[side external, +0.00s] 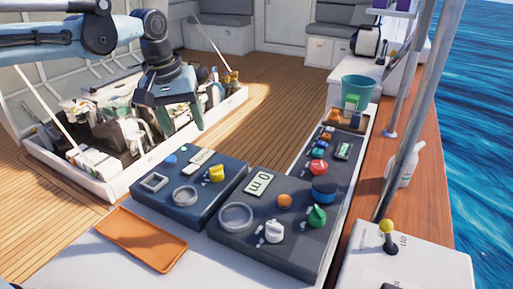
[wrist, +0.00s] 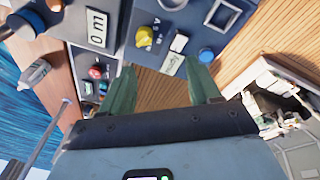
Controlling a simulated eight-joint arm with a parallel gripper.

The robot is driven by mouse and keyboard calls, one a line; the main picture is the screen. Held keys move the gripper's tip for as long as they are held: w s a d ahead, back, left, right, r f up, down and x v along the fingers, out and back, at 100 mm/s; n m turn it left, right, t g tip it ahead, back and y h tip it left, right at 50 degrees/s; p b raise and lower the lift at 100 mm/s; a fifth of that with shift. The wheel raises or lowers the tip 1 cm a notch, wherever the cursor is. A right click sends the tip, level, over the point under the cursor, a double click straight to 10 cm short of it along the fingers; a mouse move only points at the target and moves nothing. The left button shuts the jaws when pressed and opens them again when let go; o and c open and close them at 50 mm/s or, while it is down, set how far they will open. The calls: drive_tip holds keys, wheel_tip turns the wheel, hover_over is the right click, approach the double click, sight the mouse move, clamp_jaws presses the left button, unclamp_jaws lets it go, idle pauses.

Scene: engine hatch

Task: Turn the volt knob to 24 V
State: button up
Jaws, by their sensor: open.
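On the right panel (side external: 290,262) are a white knob (side external: 274,231) and a green knob (side external: 317,216), both with small, unreadable marks nearby. A red knob (side external: 318,167) is on the far panel strip. My gripper (side external: 173,122) is open and empty, raised above and behind the left panel. Its two green fingers (wrist: 160,70) are apart, touching no knob.
An open engine bay (side external: 120,130) lies beyond the left panel, below my arm. An orange tray (side external: 141,239) lies at the front left. A teal bucket (side external: 358,88), a metal pole (side external: 408,120) and a white bottle (side external: 402,165) stand right. Wooden deck is clear behind the panels.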

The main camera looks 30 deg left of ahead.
sight(216, 166)
drive_tip(key=w+d+f+n+g, duration=0.2)
drive_tip(key=w+d+f+n, duration=0.1)
drive_tip(key=w, duration=0.2)
wheel_tip(216, 166, down, 12)
drive_tip(key=shift+w+r, duration=0.15)
drive_tip(key=shift+r, duration=0.1)
idle(0.3)
drive_tip(key=c, duration=1)
